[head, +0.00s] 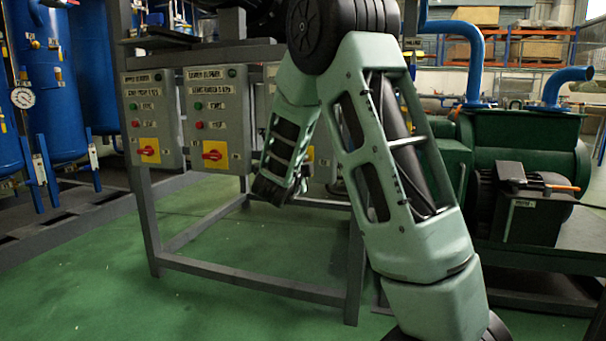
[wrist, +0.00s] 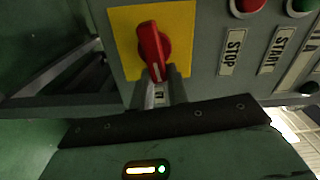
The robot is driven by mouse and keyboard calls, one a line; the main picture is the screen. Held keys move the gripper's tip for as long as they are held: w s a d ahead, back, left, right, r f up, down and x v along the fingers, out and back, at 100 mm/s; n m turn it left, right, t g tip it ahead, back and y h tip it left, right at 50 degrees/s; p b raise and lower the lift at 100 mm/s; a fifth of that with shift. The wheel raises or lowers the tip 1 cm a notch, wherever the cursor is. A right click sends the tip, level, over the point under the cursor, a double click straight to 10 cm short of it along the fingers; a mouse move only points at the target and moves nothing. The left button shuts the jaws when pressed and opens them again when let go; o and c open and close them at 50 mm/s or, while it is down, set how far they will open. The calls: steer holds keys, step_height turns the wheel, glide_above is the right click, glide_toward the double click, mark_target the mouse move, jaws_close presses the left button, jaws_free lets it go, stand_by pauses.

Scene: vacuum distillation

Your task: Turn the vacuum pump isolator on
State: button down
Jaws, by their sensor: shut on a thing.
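The isolator is a red rotary handle (wrist: 152,50) on a yellow plate (wrist: 120,28), on a grey control box (wrist: 212,75). In the wrist view the handle runs nearly up and down the picture, tilted slightly. My gripper (wrist: 162,88) is at the handle's lower end, its fingers shut on it. In the head view the box is mostly hidden behind my arm, with a sliver of the yellow plate (head: 310,154) showing. Its name label cannot be read in either view.
Beside the handle are a red STOP button (wrist: 246,6) and a green START button (wrist: 301,6). Two similar boxes, one left (head: 152,120) and one nearer (head: 216,118), hang on the same grey frame (head: 250,287). A green pump (head: 525,145) stands right. Green floor is clear in front.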

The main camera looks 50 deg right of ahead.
steer(key=shift+f+m+b, duration=0.35)
steer(key=shift+m+b, duration=0.45)
steer(key=shift+b, duration=0.05)
steer(key=c, duration=1.4)
jaws_free()
steer(key=shift+o, duration=0.2)
steer(key=shift+r, duration=0.1)
steer(key=p+v, duration=0.6)
steer(key=v, duration=1.1)
steer(key=shift+s+a, duration=0.2)
steer(key=shift+a, duration=0.05)
